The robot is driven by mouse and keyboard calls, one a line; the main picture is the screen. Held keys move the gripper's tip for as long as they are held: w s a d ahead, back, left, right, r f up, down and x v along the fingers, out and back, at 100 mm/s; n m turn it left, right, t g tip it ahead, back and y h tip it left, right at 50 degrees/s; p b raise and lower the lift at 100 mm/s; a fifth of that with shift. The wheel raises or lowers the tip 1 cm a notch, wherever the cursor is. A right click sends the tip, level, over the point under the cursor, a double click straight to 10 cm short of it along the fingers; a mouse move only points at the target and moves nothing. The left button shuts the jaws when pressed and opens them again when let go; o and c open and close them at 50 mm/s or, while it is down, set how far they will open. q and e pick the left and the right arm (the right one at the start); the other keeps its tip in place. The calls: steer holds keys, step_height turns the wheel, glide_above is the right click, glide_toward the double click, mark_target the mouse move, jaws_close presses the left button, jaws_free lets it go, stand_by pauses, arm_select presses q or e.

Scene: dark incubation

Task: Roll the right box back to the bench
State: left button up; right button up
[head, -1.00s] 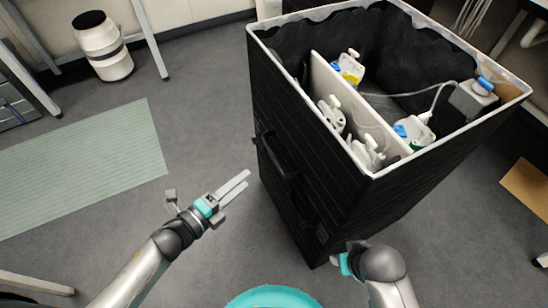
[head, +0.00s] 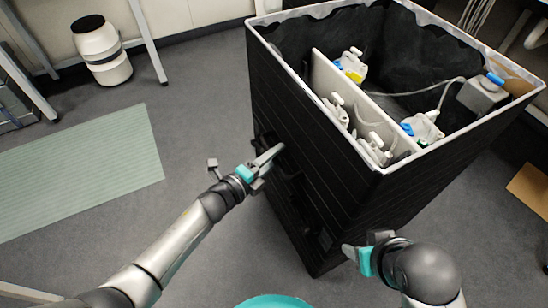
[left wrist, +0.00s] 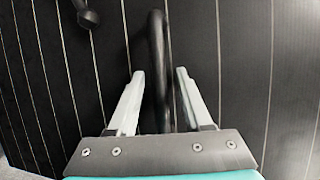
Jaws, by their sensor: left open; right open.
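The black box (head: 330,175) is tall, open-topped and ribbed, with a pale rim, and stands on the grey floor in the middle and right of the head view. A dark bar handle is on its near face; it shows in the left wrist view (left wrist: 156,60). My left gripper (head: 272,158) is at that face. In the left wrist view its open fingers (left wrist: 158,95) stand on either side of the handle, with gaps visible. My right gripper (head: 358,252) is low by the box's near right side; its fingers are mostly hidden by its wrist. The bench is not clearly identifiable.
Inside the box, a white divider (head: 345,90) separates white bottles with blue and yellow parts and tubing. A pale green mat (head: 80,160) lies at left. Grey floor is clear between mat and box.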

arm_select(q)
steer(key=shift+c, duration=0.3)
jaws_close()
stand_by(1.2)
